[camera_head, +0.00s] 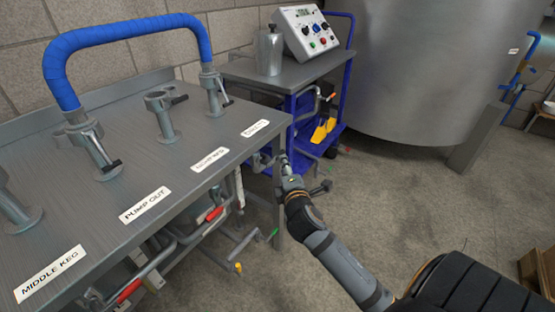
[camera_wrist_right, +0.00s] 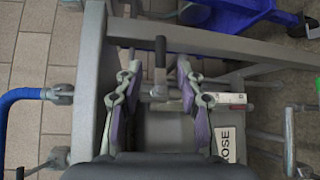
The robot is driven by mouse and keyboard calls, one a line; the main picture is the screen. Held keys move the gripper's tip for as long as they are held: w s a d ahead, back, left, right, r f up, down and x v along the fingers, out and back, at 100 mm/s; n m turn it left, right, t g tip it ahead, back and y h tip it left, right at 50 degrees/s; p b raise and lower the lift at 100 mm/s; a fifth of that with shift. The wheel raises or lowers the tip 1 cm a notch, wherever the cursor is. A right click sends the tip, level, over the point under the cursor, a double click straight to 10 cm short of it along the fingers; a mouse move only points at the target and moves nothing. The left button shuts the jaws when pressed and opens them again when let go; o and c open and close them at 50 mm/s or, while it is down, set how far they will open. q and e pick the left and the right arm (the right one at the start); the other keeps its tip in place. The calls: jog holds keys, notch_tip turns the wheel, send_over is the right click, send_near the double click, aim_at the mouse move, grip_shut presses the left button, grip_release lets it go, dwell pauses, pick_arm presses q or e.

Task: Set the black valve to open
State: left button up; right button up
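A valve handle with a dark top and grey stem (camera_wrist_right: 160,52) stands upright between my right gripper's fingers in the right wrist view, joined to a grey pipe fitting. My right gripper (camera_wrist_right: 158,70) is open, one finger on each side of the handle with gaps visible. In the head view my right gripper (camera_head: 283,160) is by the bench's right front corner, and the valve there is too small and hidden to make out. A white label ending in "OSE" (camera_wrist_right: 228,145) is partly hidden beside the right finger. My left gripper is not in view.
A steel bench (camera_head: 90,225) with labels and a blue hose (camera_head: 130,30) fills the left. Red-handled pipes (camera_head: 215,213) run under its front edge. A blue cart (camera_head: 340,100) with a control box (camera_head: 305,30) and a large steel tank (camera_head: 430,60) stand behind.

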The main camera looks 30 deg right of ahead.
jog(key=b+x, duration=0.1)
jog(key=x, duration=0.6)
grip_shut()
jog(key=shift+f, duration=0.1)
